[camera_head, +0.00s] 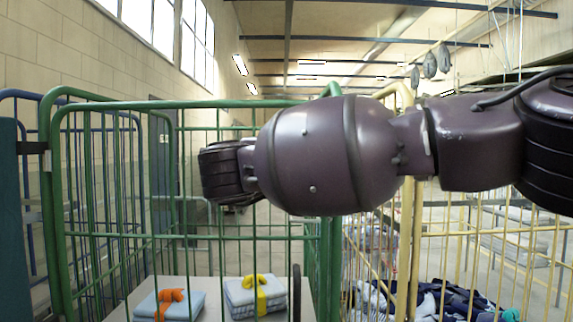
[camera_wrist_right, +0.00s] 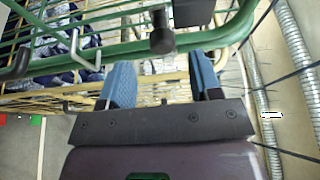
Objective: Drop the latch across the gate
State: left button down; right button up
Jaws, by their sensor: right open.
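The gate appears to be the green barred cage front (camera_head: 58,215), upright in the head view. A green tube of a cage frame (camera_wrist_right: 125,55) also crosses the right wrist view. A dark knob-ended part (camera_wrist_right: 162,40), possibly the latch, sits at this tube, just beyond and between my fingers. Whether it lies across the gate I cannot tell. My right gripper (camera_wrist_right: 162,80) is open, with blue finger pads apart and nothing visible between them. In the head view my right arm crosses from the right and hides part of the cage; its fingers do not show. My left gripper is out of view.
Inside the green cage, folded blue bundles with an orange strap (camera_head: 171,298) and a yellow strap (camera_head: 262,287) lie on a pale shelf. A yellow cage (camera_head: 415,250) with dark blue cloth (camera_head: 455,300) stands to the right. Blue cage bars (camera_head: 30,95) stand at the left.

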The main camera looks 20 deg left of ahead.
jog(key=shift+s+a, duration=0.2)
jog(key=shift+s, duration=2.25)
